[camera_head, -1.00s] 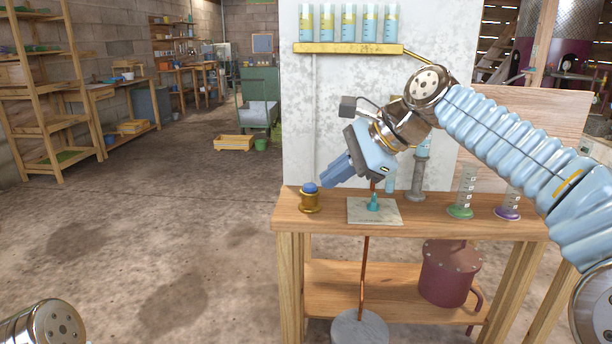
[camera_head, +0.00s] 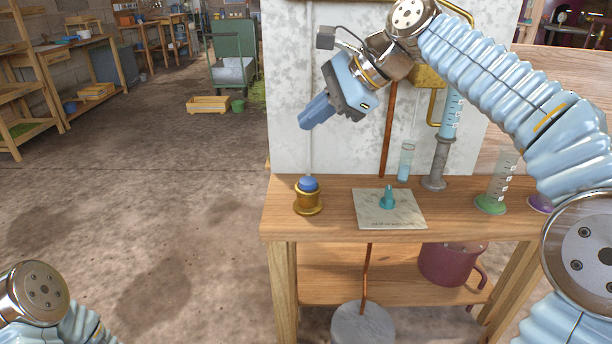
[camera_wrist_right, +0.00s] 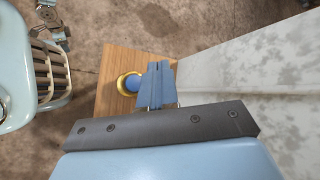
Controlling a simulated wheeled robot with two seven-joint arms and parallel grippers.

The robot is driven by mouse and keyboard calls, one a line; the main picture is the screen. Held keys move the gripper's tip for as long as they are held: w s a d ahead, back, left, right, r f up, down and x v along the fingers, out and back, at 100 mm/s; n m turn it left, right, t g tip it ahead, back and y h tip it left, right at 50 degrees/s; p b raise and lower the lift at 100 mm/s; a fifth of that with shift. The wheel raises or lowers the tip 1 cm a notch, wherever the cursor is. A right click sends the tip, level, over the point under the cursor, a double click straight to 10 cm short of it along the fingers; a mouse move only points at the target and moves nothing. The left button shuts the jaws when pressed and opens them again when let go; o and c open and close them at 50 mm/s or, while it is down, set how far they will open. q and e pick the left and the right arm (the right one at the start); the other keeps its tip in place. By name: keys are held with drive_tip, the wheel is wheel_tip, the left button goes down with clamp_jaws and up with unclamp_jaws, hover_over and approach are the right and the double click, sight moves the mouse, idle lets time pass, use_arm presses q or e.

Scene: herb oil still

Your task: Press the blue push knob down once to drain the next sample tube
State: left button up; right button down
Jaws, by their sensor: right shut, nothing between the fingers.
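The blue push knob (camera_head: 308,184) sits in a brass base at the left end of the wooden bench (camera_head: 335,190). Its dome stands above the base's rim. In the right wrist view the knob (camera_wrist_right: 131,83) shows just left of the fingers, which may cover part of its edge. My right gripper (camera_head: 306,123) is shut and empty, tilted down to the left, in the air above the knob with a clear gap. Its closed fingers (camera_wrist_right: 158,70) also show in the right wrist view. A small tube of pale blue liquid (camera_head: 405,162) stands at the bench's back. My left gripper is out of view.
A grey stand (camera_head: 436,168) and a green-based cylinder (camera_head: 493,190) are further right. A mottled panel (camera_head: 290,90) rises behind. The floor left of the bench is clear.

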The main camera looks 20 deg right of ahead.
sight(313, 182)
wheel_tip(313, 182, down, 9)
drive_tip(key=b, duration=0.4)
drive_tip(key=shift+r, duration=0.15)
drive_tip(key=shift+f, duration=0.25)
idle(1.9)
drive_tip(key=shift+f+b, duration=0.25)
drive_tip(key=shift+b, duration=0.05)
